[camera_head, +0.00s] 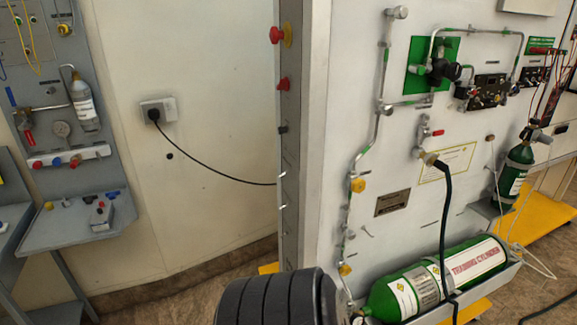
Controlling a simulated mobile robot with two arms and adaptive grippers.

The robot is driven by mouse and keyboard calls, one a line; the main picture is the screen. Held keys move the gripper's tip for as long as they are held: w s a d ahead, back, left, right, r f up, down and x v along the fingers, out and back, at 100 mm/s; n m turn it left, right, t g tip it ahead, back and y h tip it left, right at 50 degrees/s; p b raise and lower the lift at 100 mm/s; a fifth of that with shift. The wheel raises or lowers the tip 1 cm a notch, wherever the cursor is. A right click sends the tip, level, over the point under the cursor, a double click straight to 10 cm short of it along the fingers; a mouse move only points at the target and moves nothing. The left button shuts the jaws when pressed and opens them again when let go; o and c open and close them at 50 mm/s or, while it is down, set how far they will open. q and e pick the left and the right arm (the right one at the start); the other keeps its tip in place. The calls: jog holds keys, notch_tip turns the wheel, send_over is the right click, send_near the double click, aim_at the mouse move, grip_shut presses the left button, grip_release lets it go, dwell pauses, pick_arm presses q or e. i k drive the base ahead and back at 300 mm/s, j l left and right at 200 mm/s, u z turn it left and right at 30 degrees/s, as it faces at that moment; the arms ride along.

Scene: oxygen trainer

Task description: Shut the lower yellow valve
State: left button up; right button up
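The lower yellow valve (345,269) is a small yellow knob low on the pipe at the left side of the white panel, just left of the large green cylinder. The upper yellow valve (358,185) sits above it on the same pipe. Whether the lower valve is open or shut cannot be told at this size. Neither of my grippers shows. A dark ribbed rounded part, probably of my own arm, fills the bottom centre, just below and left of the lower valve; no fingers are visible on it.
The green training cylinder (444,277) lies in a holder at the panel's foot, with a black hose (444,215) hanging in front. The panel's upright edge (303,160) carries red knobs. A grey trainer board (75,215) stands at left.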

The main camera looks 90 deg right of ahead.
aim_at(345, 269)
jog(key=i+z, duration=0.25)
jog(key=z, duration=0.2)
jog(key=i+z, duration=0.25)
jog(key=z, duration=0.25)
jog(key=i+j+z, duration=0.15)
jog(key=z, duration=0.3)
jog(key=i, duration=0.1)
